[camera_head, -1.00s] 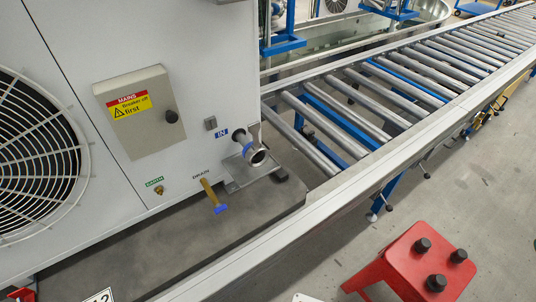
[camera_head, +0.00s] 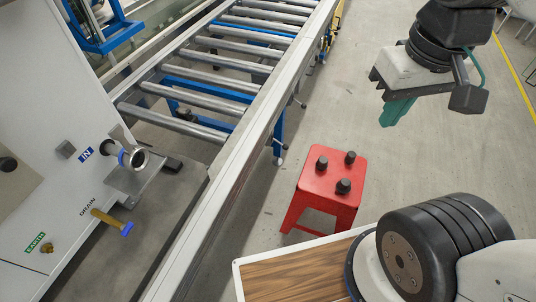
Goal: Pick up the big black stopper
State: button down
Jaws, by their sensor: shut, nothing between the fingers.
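Three black stoppers stand upright on the seat of a red stool (camera_head: 317,184), in the middle of the camera view. One is at the left (camera_head: 321,163), one at the back right (camera_head: 350,157) and one at the front (camera_head: 343,186). The front one looks slightly larger, but it is also nearer, so I cannot tell surely which is the big one. My gripper (camera_head: 391,117), with teal fingers, hangs at the upper right, apart from the stool. Its fingers are shut with nothing between them.
A roller conveyor (camera_head: 205,88) with a pale side rail runs left of the stool. A white pump unit (camera_head: 50,130) with a metal outlet port (camera_head: 138,159) stands at the left. A wood-grained top (camera_head: 300,270) lies in front. Grey floor (camera_head: 400,170) is clear right of the stool.

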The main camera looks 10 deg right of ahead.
aim_at(343, 186)
jog(key=z, duration=0.5)
jog(key=k, duration=1.15)
jog(key=z, duration=0.05)
jog(key=i, duration=0.65)
jog(key=z, duration=0.55)
